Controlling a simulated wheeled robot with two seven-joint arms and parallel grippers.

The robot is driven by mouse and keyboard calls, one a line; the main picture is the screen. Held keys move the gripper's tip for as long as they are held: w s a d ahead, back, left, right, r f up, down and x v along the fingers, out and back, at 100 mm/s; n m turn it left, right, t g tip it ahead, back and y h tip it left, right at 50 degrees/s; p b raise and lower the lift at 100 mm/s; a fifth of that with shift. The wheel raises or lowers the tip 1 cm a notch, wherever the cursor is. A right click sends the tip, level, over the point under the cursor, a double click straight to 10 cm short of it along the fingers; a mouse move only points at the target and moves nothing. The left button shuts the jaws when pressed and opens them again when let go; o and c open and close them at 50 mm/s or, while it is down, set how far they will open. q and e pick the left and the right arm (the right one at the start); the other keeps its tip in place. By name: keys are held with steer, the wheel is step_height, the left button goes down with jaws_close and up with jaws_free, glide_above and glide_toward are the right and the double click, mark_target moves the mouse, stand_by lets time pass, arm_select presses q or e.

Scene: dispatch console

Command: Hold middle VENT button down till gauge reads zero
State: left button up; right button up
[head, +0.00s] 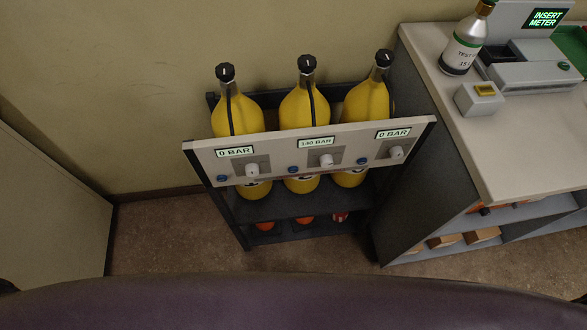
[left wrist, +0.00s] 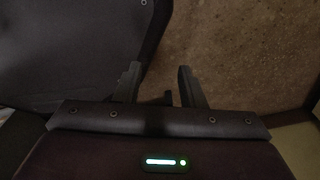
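A pale panel (head: 275,148) crosses the front of a dark rack of three yellow cylinders. Its middle gauge (head: 316,142) appears to read 140 BAR. The left gauge (head: 235,152) and right gauge (head: 393,134) read 0 BAR. Around the middle gauge are a blue button (head: 293,170) and a white knob (head: 326,161). I cannot read which control is marked VENT. My left gripper (left wrist: 158,76) is open and empty in the left wrist view, with brown floor beyond it and no panel in sight. Neither gripper shows in the head view.
A grey counter (head: 527,136) stands right of the rack, bearing a bottle (head: 467,42), a small box with a yellow button (head: 480,98) and a device whose screen (head: 547,18) says INSERT METER. Boxes lie on its shelves. Floor (head: 160,235) left of the rack is clear.

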arm_select(q)
jaws_close()
stand_by(1.7)
